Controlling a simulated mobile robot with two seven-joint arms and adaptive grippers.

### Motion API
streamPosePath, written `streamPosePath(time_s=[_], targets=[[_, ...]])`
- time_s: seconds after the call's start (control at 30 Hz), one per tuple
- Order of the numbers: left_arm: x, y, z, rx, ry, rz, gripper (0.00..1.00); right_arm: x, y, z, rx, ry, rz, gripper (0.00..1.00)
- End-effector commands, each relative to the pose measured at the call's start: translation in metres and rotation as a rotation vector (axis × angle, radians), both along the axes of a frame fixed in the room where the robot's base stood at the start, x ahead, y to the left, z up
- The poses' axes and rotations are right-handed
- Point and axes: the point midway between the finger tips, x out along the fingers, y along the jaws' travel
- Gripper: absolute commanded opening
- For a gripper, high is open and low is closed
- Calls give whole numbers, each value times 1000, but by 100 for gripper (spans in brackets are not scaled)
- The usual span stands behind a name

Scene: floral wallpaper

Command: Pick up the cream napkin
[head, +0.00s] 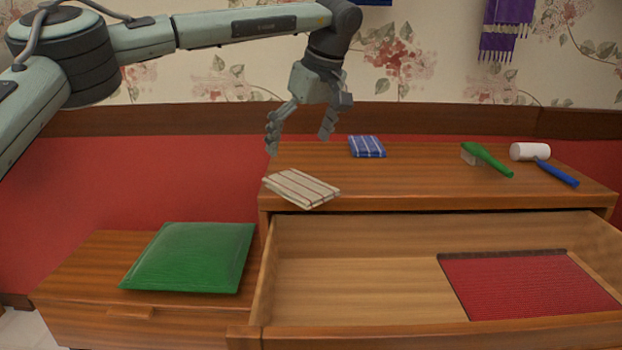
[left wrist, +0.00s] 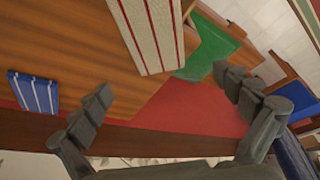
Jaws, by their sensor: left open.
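The cream napkin (head: 301,188), folded and with dark red stripes, lies on the dresser top at its left end. It also shows at the top of the left wrist view (left wrist: 150,32). My left gripper (head: 299,142) is open and empty, above and behind the napkin, with its fingers pointing down. In the left wrist view the fingers of my left gripper (left wrist: 167,90) are spread wide, and the napkin lies beyond the tips, apart from them. My right gripper is in neither view.
A blue striped cloth (head: 367,146) lies farther back on the dresser top (head: 420,180). A green brush (head: 486,158) and a white-headed mallet (head: 540,160) lie at right. The drawer (head: 350,290) is open with a red mat (head: 525,285) inside. A green cushion (head: 190,257) lies on the low cabinet (head: 80,280).

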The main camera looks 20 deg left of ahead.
Motion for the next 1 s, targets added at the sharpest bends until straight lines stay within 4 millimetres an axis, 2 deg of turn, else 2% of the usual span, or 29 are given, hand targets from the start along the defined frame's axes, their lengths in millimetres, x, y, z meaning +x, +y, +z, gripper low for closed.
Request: streamPosePath(time_s=[0.37,0.63,1.0], targets=[[7,9,-34,0,1,0,100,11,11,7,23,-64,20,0],[14,16,-71,0,2,0,100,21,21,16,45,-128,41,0],[15,17,-75,-1,1,-1,100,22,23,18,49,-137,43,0]])
